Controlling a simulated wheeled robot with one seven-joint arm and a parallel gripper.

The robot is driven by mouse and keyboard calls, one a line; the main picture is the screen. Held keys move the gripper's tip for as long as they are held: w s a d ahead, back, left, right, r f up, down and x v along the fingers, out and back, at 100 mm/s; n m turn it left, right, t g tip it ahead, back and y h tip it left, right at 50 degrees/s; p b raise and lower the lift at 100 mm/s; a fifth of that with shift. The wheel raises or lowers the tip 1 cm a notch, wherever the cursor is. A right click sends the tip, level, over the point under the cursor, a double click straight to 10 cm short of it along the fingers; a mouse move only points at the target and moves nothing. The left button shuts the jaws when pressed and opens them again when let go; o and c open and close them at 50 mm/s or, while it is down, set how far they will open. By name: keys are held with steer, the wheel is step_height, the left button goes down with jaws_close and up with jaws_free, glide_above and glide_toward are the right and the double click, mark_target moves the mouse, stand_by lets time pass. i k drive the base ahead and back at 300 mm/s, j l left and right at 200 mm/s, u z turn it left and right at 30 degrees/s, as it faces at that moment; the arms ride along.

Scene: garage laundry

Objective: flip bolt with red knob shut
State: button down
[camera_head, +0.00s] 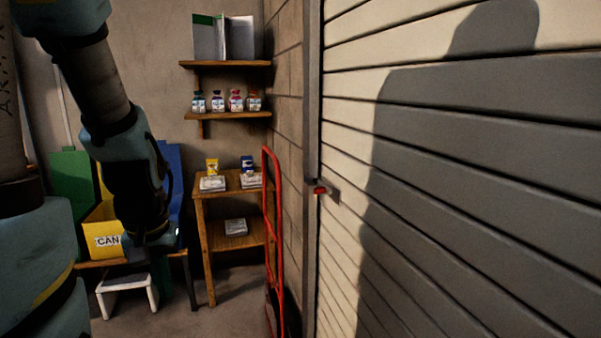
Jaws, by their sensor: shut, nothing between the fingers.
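The bolt with the red knob (319,189) is on the edge of the slatted door, at the dark vertical frame. The knob is small, and I cannot tell from here how far the bolt is thrown. My gripper (157,237) is at the lower end of my arm on the left, well left of the bolt and apart from it. It is shut and empty; its fingertips are small and dark here.
A red hand truck (273,200) stands just left of the door frame. A wooden side table (203,240) holds small packages. Two wall shelves (226,115) hang above it. A yellow bin (101,220) and a white stool (127,281) are at left. The slatted door (480,160) fills the right.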

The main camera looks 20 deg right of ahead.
mark_target(323, 189)
steer(key=i, duration=1.2)
